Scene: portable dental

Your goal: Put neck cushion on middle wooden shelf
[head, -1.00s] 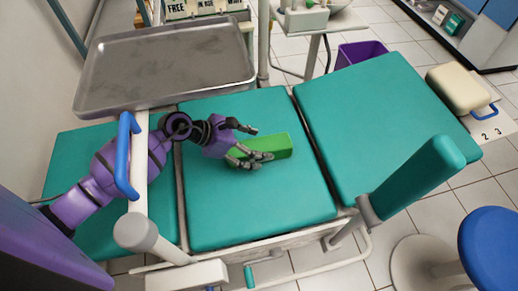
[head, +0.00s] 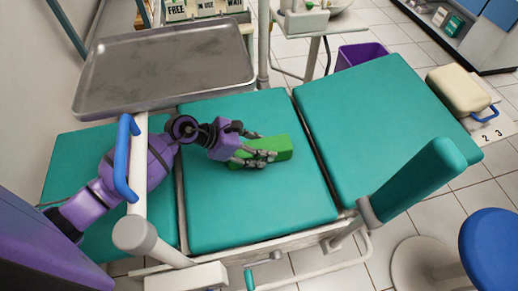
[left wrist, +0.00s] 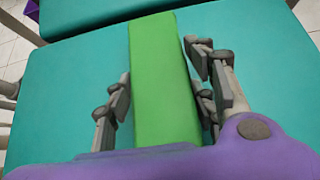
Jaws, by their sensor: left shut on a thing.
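The neck cushion (head: 279,146), which I take to be the long green block, lies on the teal middle section (head: 265,205) of the dental chair. My left gripper (head: 260,148) is shut on its left end, with fingers on both long sides. In the left wrist view the cushion (left wrist: 162,75) runs away from the palm between the fingers (left wrist: 163,90). It still appears to rest on the seat. My right gripper is not in view. I cannot make out a wooden shelf.
A metal tray (head: 165,65) stands above the chair at the upper left. A blue handle (head: 126,155) on a white post is close to my left arm. A teal armrest (head: 415,180) rises at the right. A beige cushion (head: 459,88) and a blue stool (head: 490,245) are farther right.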

